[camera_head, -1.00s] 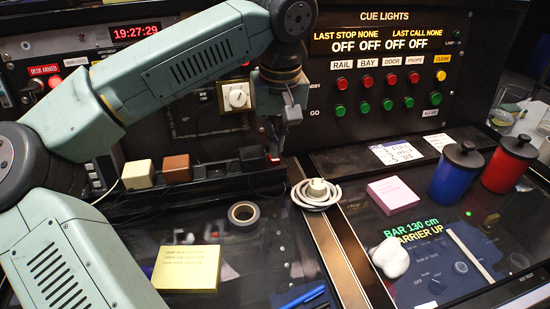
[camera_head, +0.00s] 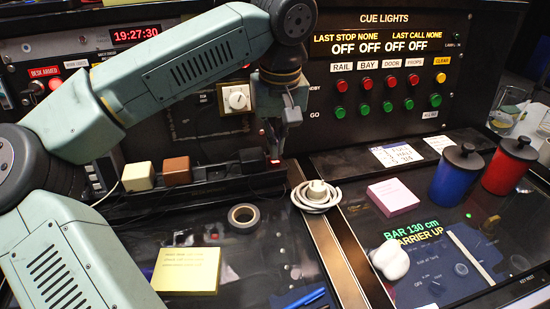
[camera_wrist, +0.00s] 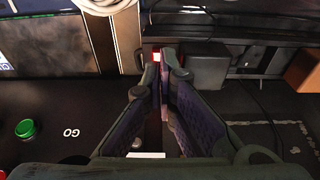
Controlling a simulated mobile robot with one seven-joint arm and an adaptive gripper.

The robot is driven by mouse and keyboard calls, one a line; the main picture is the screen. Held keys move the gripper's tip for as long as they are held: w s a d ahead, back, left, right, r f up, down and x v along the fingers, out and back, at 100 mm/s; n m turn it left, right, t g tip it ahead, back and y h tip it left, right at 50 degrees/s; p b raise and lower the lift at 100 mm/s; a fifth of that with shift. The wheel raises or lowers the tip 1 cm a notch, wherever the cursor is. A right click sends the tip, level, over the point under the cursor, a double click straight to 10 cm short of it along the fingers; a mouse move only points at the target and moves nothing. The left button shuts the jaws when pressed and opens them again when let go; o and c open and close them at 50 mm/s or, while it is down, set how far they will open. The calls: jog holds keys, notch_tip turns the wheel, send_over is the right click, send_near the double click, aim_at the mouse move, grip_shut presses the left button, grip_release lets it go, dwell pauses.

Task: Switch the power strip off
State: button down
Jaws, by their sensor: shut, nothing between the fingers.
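The power strip (camera_head: 125,205) is a long black bar along the back of the desk, with several plugs in it. A small red lit switch (camera_head: 274,161) is at its right end. My gripper (camera_head: 272,150) is shut and empty, pointing down at that end, its fingertips right by the switch. In the wrist view the fingers (camera_wrist: 164,58) are together, and the red glow of the switch (camera_wrist: 156,57) shows just beside the tips. The fingers hide part of the switch. I cannot tell whether they touch it.
A cream plug (camera_head: 138,176), a brown plug (camera_head: 177,170) and a black plug (camera_head: 252,160) sit along the strip. A coiled white cable (camera_head: 316,196) lies just right of it. The cue light panel (camera_head: 390,75) rises behind. Tape (camera_head: 243,217) lies in front.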

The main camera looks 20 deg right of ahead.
aim_at(276, 162)
jog(key=shift+f+b, duration=0.75)
jog(key=shift+f, duration=0.35)
dwell(0.6)
notch_tip(276, 162, up, 7)
jog(key=p, duration=0.6)
dwell(0.6)
